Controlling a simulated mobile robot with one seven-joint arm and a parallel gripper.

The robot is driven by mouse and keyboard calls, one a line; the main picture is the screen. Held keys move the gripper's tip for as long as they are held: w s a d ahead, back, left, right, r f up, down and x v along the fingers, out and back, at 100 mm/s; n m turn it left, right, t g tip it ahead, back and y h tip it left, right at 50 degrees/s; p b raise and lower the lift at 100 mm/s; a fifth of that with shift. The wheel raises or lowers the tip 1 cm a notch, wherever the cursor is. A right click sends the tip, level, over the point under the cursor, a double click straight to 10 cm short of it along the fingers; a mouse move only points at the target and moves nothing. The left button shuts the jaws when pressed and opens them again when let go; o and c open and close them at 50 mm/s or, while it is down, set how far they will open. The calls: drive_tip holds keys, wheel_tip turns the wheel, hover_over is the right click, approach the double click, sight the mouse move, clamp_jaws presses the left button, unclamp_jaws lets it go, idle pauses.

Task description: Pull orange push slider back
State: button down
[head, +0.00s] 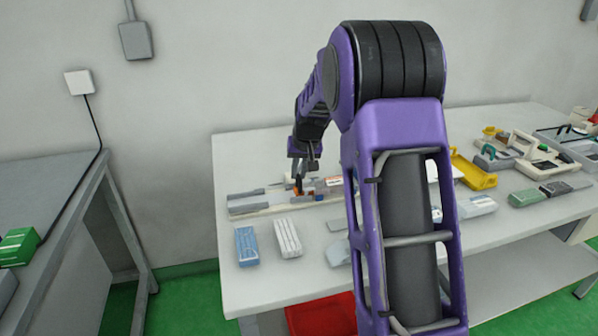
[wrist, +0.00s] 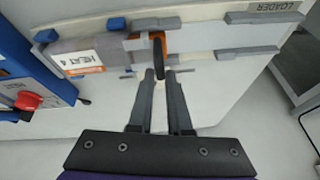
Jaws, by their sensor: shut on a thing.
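The orange push slider (wrist: 142,45) sits on a pale rail in the wrist view, with a dark upright handle (wrist: 159,66) at its right end. In the head view a bit of the orange slider (head: 296,191) shows just below my gripper (head: 302,178). My gripper (wrist: 160,76) is shut on the slider's dark handle, with its two grey fingers close together around it. A grey block with a white label reading "HEAT 4" (wrist: 85,62) is left of the slider on the same rail.
Grey guide strips (wrist: 235,53) line the rail to the right, near a "LOADER" label (wrist: 275,8). A blue unit with a red knob (wrist: 28,101) is at the left. Blue (head: 246,246) and white packs (head: 287,238) lie on the table front.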

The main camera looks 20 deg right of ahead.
drive_tip(key=a+p, duration=0.2)
drive_tip(key=a, duration=1.4)
drive_tip(key=shift+a, duration=0.15)
drive_tip(key=c, duration=0.9)
unclamp_jaws()
drive_tip(key=shift+a, duration=0.15)
drive_tip(key=shift+o, duration=0.2)
drive_tip(key=shift+r, duration=0.25)
drive_tip(key=p+v, duration=0.2)
drive_tip(key=v, duration=1.5)
drive_tip(key=shift+s, duration=0.15)
